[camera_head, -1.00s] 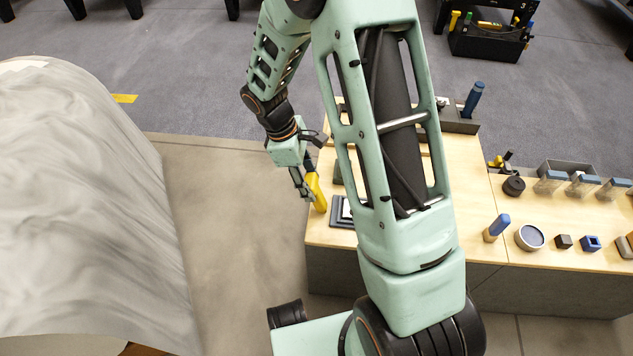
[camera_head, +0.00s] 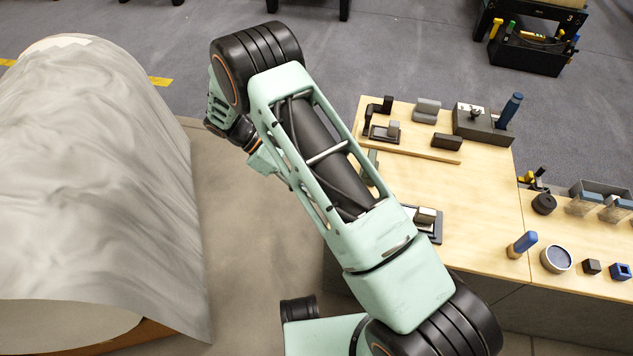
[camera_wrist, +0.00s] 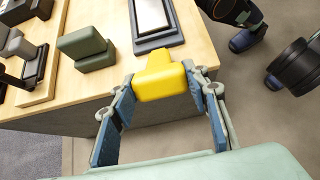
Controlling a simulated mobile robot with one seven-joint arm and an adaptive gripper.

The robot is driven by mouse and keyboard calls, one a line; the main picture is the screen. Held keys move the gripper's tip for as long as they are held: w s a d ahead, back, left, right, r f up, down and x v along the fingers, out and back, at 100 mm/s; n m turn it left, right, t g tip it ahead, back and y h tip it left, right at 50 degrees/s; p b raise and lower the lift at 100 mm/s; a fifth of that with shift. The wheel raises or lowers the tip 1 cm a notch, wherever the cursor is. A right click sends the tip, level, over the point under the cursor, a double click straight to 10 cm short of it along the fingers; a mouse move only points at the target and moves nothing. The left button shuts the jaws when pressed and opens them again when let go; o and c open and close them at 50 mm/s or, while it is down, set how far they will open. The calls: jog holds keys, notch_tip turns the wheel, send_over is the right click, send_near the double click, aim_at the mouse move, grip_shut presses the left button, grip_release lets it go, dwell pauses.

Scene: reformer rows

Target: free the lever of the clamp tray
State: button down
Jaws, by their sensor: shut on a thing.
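In the wrist view my gripper (camera_wrist: 160,84) is shut on a yellow T-shaped piece (camera_wrist: 161,76), held between its two blue-padded fingers near the bench edge. My arm hides gripper and piece in the head view. A dark tray with a pale plate (camera_wrist: 178,38) lies just past the piece; part of it also shows beside my arm in the head view (camera_head: 437,232). Black fixtures on a dark base (camera_head: 384,140) stand at the bench's far left corner. I cannot tell which of these is the clamp tray, and no lever is clearly visible.
A green-grey block (camera_wrist: 86,48) sits on the wooden bench (camera_head: 480,190) left of the piece. A blue-handled tool (camera_head: 522,244) and a round dish (camera_head: 556,259) stand farther right. A large grey draped cylinder (camera_head: 90,180) is at left; floor between is clear.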

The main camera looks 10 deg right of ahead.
jog(key=shift+f, duration=0.1)
dwell(0.3)
jog(key=c, duration=1.1)
grip_release()
jog(key=v, duration=1.2)
jog(key=shift+a, duration=0.1)
